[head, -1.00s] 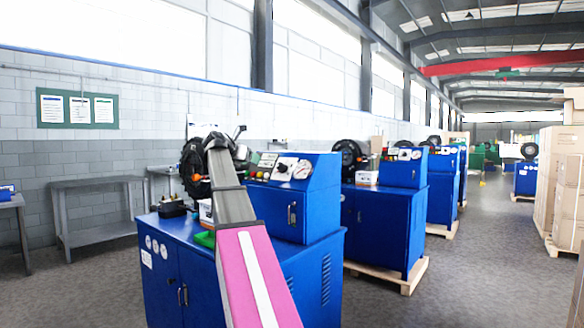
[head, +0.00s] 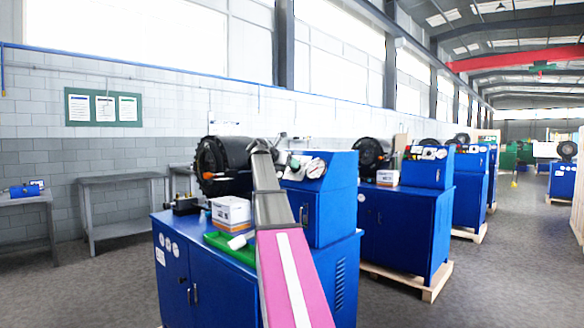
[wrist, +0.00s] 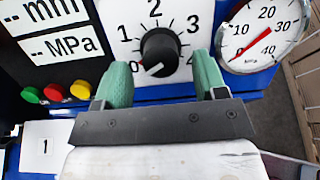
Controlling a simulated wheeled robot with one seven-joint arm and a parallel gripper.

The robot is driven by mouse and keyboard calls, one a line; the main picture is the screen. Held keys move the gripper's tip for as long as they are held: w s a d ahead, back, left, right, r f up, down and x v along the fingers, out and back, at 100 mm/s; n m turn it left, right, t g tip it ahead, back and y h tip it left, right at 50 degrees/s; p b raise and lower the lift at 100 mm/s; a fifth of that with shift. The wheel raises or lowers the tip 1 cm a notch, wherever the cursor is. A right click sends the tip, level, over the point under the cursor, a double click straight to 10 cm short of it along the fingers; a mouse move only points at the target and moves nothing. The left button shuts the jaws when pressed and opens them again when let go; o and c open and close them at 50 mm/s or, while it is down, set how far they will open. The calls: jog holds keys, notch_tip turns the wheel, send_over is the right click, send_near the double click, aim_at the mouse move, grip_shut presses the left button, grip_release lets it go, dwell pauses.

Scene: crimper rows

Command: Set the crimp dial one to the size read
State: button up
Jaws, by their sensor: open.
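The crimp dial (wrist: 160,50) is a black knob on a white plate marked with numbers; 1, 2, 3 and 4 show. Its red mark points to the lower left, towards the low end of the scale. My gripper (wrist: 160,68) is open, its green fingers on either side of the knob's lower part; contact cannot be told. A white card reading 1 (wrist: 45,147) is at lower left. The displays for mm (wrist: 45,10) and MPa (wrist: 62,45) show only dashes. In the head view my arm partly covers the blue machine's panel (head: 325,170).
A pressure gauge (wrist: 263,30) sits right of the dial, its needle near 0. Green, red and yellow buttons (wrist: 54,92) are at left. A green tray (head: 225,246) and a white box (head: 231,210) stand on the blue machine. More machines (head: 405,215) stand to the right.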

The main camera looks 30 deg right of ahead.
jog(key=shift+x, duration=1.05)
jog(key=c, duration=0.9)
jog(key=shift+m, duration=0.3)
